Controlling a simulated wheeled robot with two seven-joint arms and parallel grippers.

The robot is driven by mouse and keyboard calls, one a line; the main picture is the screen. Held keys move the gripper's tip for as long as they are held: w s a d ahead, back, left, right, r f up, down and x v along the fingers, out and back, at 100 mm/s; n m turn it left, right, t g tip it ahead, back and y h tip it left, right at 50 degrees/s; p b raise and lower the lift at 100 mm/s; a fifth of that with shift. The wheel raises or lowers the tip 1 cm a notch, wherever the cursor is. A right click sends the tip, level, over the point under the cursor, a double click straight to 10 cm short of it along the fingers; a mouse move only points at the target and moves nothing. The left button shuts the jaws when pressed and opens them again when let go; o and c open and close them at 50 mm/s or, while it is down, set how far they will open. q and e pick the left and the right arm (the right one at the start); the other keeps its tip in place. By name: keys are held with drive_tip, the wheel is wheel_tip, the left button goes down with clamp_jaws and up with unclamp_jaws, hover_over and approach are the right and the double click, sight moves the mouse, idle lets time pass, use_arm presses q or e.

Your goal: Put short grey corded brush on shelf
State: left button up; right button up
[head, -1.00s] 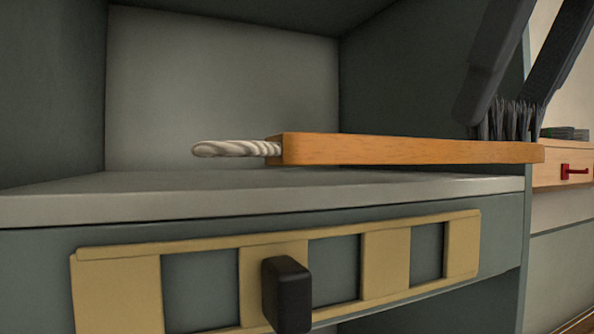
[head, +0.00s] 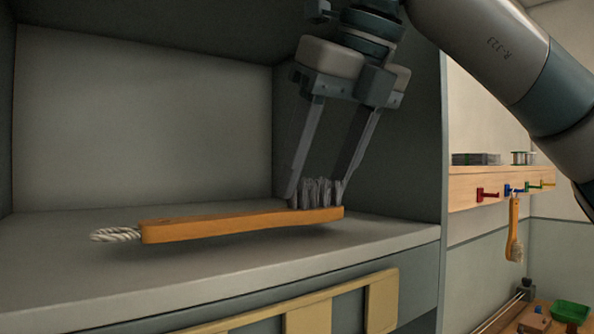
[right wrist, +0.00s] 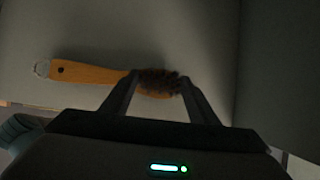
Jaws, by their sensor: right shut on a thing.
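The short brush (head: 235,222) has an orange-brown wooden handle, grey bristles facing up and a twisted pale cord loop (head: 115,234) at its left end. My right gripper (head: 318,190) is shut on the bristle end from above. The brush lies roughly level over the grey shelf (head: 65,278), inside its open compartment. A shadow shows under the brush; whether it touches the shelf is hard to tell. In the right wrist view, the brush (right wrist: 95,74) reaches left from between the fingers (right wrist: 158,80). My left gripper is out of view.
The compartment's side wall (head: 410,170) stands close right of my right gripper. The shelf is bare around the brush. Beyond it are a wooden rail (head: 470,192) with coloured hooks, a hanging brush (head: 514,240) and a green tray (head: 570,312).

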drive_tip(key=shift+s+d, duration=0.1)
drive_tip(key=shift+w+a+r+p, duration=0.15)
drive_tip(key=shift+w+a+p, duration=0.2)
drive_tip(key=shift+w+p, duration=0.1)
drive_tip(key=w+a+p, duration=0.1)
drive_tip(key=w+a+f+p, duration=0.1)
drive_tip(key=w, duration=0.1)
drive_tip(key=shift+p, duration=0.4)
drive_tip(key=shift+f, duration=0.3)
drive_tip(key=shift+s+d+f, duration=0.1)
drive_tip(key=shift+d, duration=0.1)
